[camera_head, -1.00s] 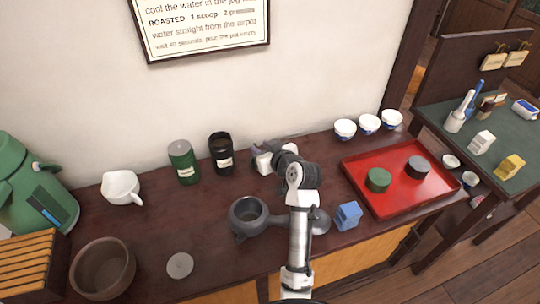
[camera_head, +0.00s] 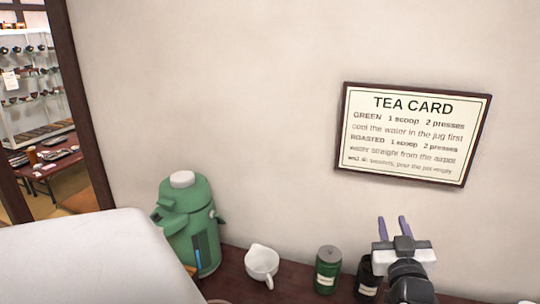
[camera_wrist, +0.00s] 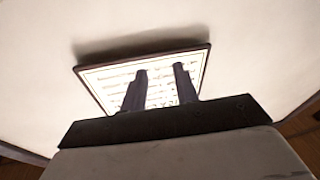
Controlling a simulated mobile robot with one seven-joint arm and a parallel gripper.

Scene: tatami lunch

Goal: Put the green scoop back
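I cannot make out a green scoop in either view. A green canister (camera_head: 327,270) with a grey lid stands on the dark counter (camera_head: 236,284) in the head view. A dark canister (camera_head: 366,283) stands to its right, partly hidden behind my gripper. My gripper (camera_head: 392,225) is raised in front of the wall at the right, fingers pointing up, above the dark canister in the picture. Its two fingers are apart with nothing between them. In the wrist view my gripper (camera_wrist: 160,72) also shows a clear gap, with the tea card behind it.
The framed tea card (camera_head: 412,133) hangs on the wall behind my gripper. A green airpot (camera_head: 190,228) and a white jug (camera_head: 262,263) stand left of the canisters. A doorway at far left opens on shelves (camera_head: 25,90). A large pale shape hides the lower left.

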